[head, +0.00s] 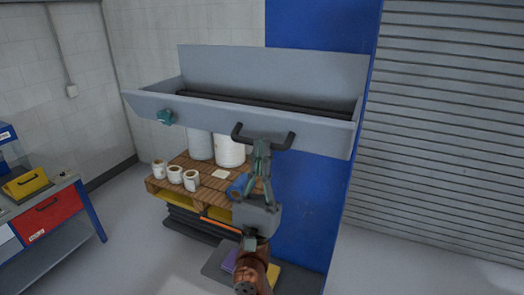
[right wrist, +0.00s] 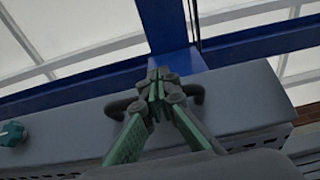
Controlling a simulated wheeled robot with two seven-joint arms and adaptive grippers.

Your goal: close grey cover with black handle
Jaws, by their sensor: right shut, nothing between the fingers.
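The grey cover (head: 315,128) is the front panel of a long grey box, and its top stands open with dark rollers (head: 270,104) showing inside. A black handle (head: 285,143) sits on the cover's front face. My right gripper (head: 262,146) is shut and empty, with its fingertips at the middle of the handle. In the right wrist view the gripper (right wrist: 158,86) hides the middle of the handle (right wrist: 120,108), and whether they touch is unclear. The grey cover (right wrist: 60,135) lies behind them. My left gripper is out of view.
A teal knob (head: 165,117) sticks out at the cover's left. Below stands a wooden pallet (head: 205,180) with white rolls and cans. A blue panel (head: 305,215) is behind my right arm. A workbench (head: 45,215) stands at far left. The floor at right is clear.

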